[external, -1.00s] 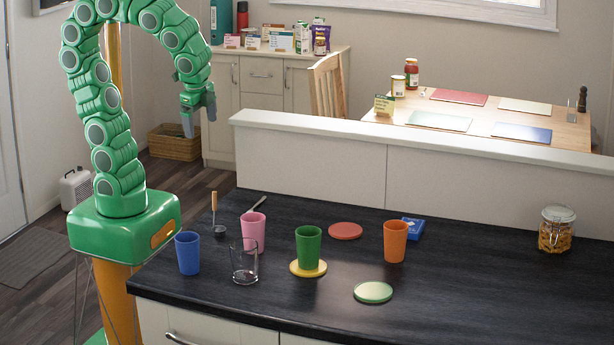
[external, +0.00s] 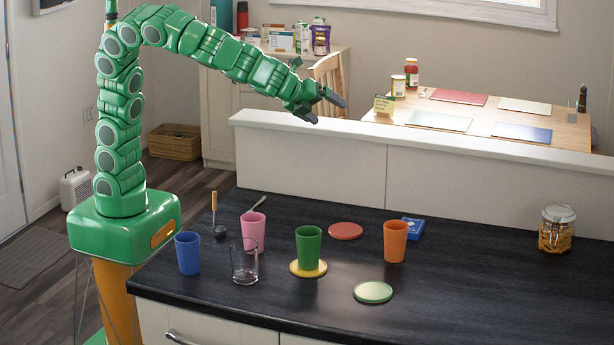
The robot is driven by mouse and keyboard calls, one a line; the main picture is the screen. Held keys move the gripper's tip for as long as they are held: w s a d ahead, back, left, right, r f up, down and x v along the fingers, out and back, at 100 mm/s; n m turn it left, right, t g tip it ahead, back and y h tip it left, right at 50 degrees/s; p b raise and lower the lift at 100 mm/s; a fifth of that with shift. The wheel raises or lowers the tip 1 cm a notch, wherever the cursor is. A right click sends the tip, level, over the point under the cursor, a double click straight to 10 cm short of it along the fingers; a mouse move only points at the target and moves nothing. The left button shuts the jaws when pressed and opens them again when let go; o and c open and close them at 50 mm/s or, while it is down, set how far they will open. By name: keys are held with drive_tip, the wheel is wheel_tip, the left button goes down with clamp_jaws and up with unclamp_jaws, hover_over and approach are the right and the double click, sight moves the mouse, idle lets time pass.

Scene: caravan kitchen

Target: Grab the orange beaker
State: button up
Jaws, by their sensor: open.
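The orange beaker (external: 395,241) stands upright on the dark counter, right of the green beaker and beside a blue box. My gripper (external: 328,108) is open and empty. It is in the air near the top of the low white partition, above and to the left of the orange beaker and well apart from it. My arm reaches out to the right from its column at the counter's left end.
The green beaker (external: 308,246) stands on a yellow coaster (external: 296,271). Pink (external: 254,231) and blue (external: 187,253) beakers and a clear glass (external: 244,264) are at left. A red coaster (external: 345,230), green coaster (external: 373,292), blue box (external: 414,228) and jar (external: 556,229) are also there. The counter's right front is clear.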

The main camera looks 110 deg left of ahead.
drive_tip(key=w+d+f+m+t+h, duration=0.2)
drive_tip(key=w+d+f+m+t, duration=0.15)
drive_tip(key=w+d+m, duration=0.55)
drive_tip(key=w+d+f+m+t+h, duration=0.2)
drive_tip(key=w+d+f+m, duration=0.3)
drive_tip(key=w+d, duration=0.6)
approach(402, 232)
drive_tip(key=w+a+f, duration=0.1)
drive_tip(key=a+f, duration=0.1)
drive_tip(key=a, duration=0.1)
drive_tip(key=shift+w+a+f+m, duration=0.3)
drive_tip(key=shift+w+f, duration=0.05)
drive_tip(key=shift+f, duration=0.15)
drive_tip(key=shift+r+x, duration=0.1)
drive_tip(key=shift+x, duration=1.7)
drive_tip(key=shift+r+x, duration=0.15)
drive_tip(key=shift+x, duration=1.65)
drive_tip(key=shift+w+a, duration=0.1)
drive_tip(key=shift+a, duration=0.05)
drive_tip(key=c, duration=1)
